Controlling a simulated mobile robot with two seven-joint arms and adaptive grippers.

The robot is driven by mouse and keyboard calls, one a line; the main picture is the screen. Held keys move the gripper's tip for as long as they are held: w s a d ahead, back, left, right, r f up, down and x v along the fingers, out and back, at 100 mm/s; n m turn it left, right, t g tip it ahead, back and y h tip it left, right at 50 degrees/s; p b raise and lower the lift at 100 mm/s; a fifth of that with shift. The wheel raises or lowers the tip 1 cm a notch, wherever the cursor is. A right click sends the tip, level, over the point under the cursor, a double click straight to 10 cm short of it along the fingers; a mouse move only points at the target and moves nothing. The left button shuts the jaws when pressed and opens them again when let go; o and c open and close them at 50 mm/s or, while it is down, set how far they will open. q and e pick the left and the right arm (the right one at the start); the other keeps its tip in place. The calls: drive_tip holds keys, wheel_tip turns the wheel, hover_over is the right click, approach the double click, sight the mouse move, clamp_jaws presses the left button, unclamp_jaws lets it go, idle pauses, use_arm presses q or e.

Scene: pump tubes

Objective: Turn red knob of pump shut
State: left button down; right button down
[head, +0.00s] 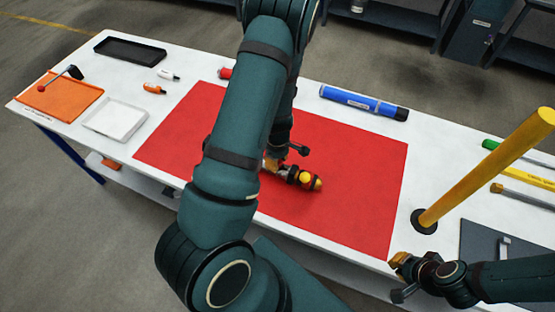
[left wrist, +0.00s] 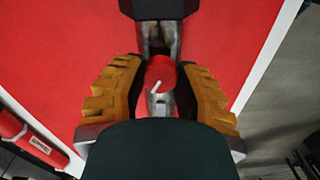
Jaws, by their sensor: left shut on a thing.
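In the left wrist view a red knob (left wrist: 160,72) with a small white mark sits between the two ribbed orange fingers of my left gripper. The fingers are shut on it from both sides. Grey metal shows above and below the knob, and the rest of the pump is mostly hidden. In the head view my left gripper (head: 290,172) is low over the red mat (head: 345,190), with yellow and orange parts showing there. The knob is hidden in that view. My right gripper (head: 402,272) is at the table's front edge, away from the pump; its opening is unclear.
A blue tube (head: 362,102) lies behind the mat and a red tube (head: 226,72) is partly behind my left arm. A yellow post (head: 490,165) rises at the right near my right gripper. The mat's right part is clear.

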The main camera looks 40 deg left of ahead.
use_arm(q)
drive_tip(key=c, duration=0.6)
unclamp_jaws()
drive_tip(key=shift+a, duration=0.1)
wheel_tip(320, 180, up, 12)
idle(0.5)
